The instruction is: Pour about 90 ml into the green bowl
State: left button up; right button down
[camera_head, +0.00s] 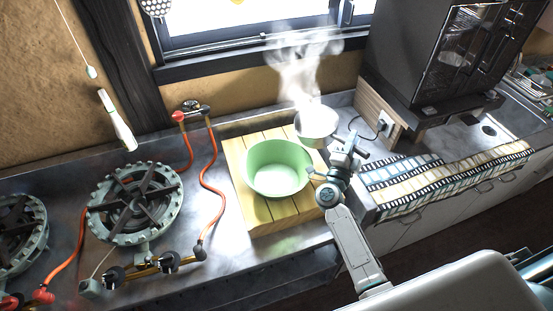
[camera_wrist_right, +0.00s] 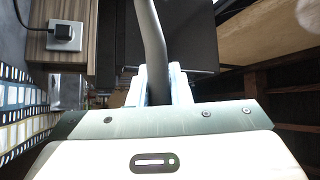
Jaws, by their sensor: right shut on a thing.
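The green bowl (camera_head: 277,169) stands upright on a slatted wooden board (camera_head: 262,218) on the counter. It looks empty, with a pale green inside. My right gripper (camera_head: 344,152) is shut on the handle of a small metal pan (camera_head: 316,128), just right of the bowl. The pan is beside the bowl's far right rim, and steam rises above it. I cannot tell its exact tilt or how full it is. In the right wrist view the dark handle (camera_wrist_right: 155,60) runs up between the fingers. My left gripper is not in view.
A gas burner (camera_head: 135,203) with red hoses (camera_head: 212,180) stands left of the board. A dark oven-like cabinet (camera_head: 430,50) stands at the back right. A film-strip patterned cloth (camera_head: 450,180) hangs over the counter's front edge. A window is behind.

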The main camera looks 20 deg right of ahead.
jog(key=shift+w+d+f+m+p, duration=0.1)
jog(key=shift+w+d+m+p, duration=0.15)
jog(key=shift+d+p, duration=0.3)
jog(key=shift+a, duration=0.1)
dwell(1.4)
jog(key=shift+w+d+f+m+g+y+p, duration=0.3)
jog(key=shift+d+f+m+g+y+p, duration=0.25)
jog(key=shift+d+g, duration=0.25)
jog(key=shift+f, duration=0.1)
dwell(2.2)
